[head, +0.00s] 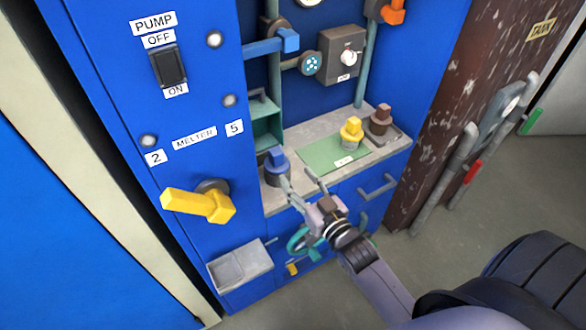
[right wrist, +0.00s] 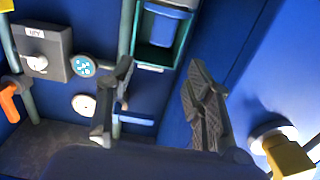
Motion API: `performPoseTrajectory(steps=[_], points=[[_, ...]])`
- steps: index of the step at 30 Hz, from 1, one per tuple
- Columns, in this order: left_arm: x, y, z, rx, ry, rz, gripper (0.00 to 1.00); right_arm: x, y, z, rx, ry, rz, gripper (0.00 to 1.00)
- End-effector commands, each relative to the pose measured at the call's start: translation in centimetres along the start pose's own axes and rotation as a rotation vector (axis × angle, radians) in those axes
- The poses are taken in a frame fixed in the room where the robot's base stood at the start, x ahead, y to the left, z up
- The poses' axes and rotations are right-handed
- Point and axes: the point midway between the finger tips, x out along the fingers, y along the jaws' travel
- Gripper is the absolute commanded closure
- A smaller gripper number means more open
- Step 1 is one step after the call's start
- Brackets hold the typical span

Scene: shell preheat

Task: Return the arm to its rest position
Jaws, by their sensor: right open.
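My right arm reaches in from the lower right of the head view. Its gripper (head: 302,184) is over the front edge of the grey counter (head: 379,155) in the blue cabinet. The two fingers stand apart with nothing between them; the right wrist view also shows the open, empty fingers (right wrist: 160,72). A blue-topped dark piece (head: 276,168) is just left of the fingertips in the head view; whether they touch it I cannot tell. A yellow-topped piece (head: 351,133) stands on a green mat (head: 318,151). My left gripper is not in view.
A brown-topped piece (head: 381,119) stands at the counter's right. A yellow lever handle (head: 199,204) and a grey tray (head: 240,268) stick out on the left. A teal wheel (head: 298,242) is below the counter. A rusty tank (head: 445,90) stands right; floor between is free.

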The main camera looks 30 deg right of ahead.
Motion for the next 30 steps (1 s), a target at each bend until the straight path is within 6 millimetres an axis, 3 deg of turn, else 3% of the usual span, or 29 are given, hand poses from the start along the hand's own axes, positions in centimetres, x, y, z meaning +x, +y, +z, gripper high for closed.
performPoseTrajectory(steps=[8, 14, 21, 30], points=[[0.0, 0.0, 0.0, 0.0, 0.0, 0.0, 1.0, -0.1, -0.1, 0.3, -0.001, -0.022, 0.001, 0.53], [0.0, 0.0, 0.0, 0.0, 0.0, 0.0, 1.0, -1.8, -1.2, 2.8, -0.01, -0.236, 0.005, 0.53], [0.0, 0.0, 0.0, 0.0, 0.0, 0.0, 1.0, -7.9, -3.0, 6.8, -0.037, -0.651, -0.004, 0.53], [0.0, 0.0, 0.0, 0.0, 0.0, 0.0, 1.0, -16.3, -4.3, 8.4, -0.068, -1.026, -0.029, 0.53]])
